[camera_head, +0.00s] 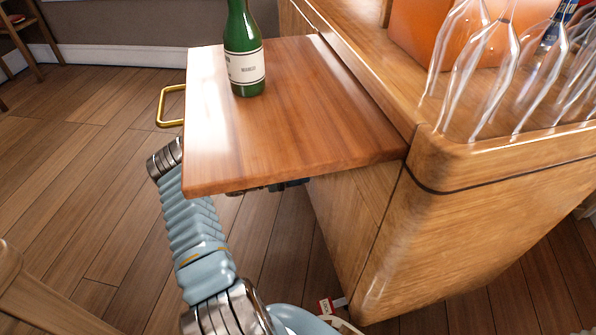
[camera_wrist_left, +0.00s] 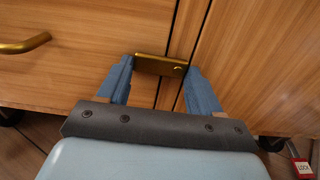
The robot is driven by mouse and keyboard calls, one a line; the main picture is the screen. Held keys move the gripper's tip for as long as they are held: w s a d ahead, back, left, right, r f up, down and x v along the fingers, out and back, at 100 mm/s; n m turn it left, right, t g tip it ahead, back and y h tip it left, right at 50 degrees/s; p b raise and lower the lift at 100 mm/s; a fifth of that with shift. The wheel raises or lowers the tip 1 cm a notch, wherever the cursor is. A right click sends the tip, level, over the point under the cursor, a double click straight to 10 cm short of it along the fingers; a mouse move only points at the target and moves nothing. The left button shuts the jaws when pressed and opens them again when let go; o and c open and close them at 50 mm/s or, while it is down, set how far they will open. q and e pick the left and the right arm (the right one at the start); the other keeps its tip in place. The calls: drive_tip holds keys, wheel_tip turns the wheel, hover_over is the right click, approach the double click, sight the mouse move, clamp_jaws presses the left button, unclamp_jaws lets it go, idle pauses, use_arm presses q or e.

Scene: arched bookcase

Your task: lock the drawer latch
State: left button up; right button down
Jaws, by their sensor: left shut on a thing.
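The drawer latch is a small brass bar (camera_wrist_left: 160,66) in the left wrist view, lying across the dark vertical gap between two wooden panels. My left gripper (camera_wrist_left: 160,78) has a blue finger at each end of the bar and is shut on it. In the head view my left arm reaches up from the bottom and passes under the pull-out board, which hides most of the gripper. A red tag marked LOCK (camera_head: 326,306) is low beside the cabinet and shows in the left wrist view (camera_wrist_left: 301,168). My right gripper is not in view.
A wooden board (camera_head: 300,130) juts from the cabinet (camera_head: 470,230) above my arm, with a green bottle (camera_head: 243,50) on it and a brass handle (camera_head: 170,105) at its left. Another brass handle (camera_wrist_left: 25,45) is left of the latch. Clear glasses (camera_head: 480,60) stand on the cabinet top.

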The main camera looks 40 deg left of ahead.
use_arm(q)
drive_tip(key=shift+f, duration=0.15)
idle(0.3)
drive_tip(key=o, duration=1.1)
drive_tip(key=shift+c, duration=0.2)
drive_tip(key=p+v, duration=0.1)
drive_tip(key=v, duration=1.3)
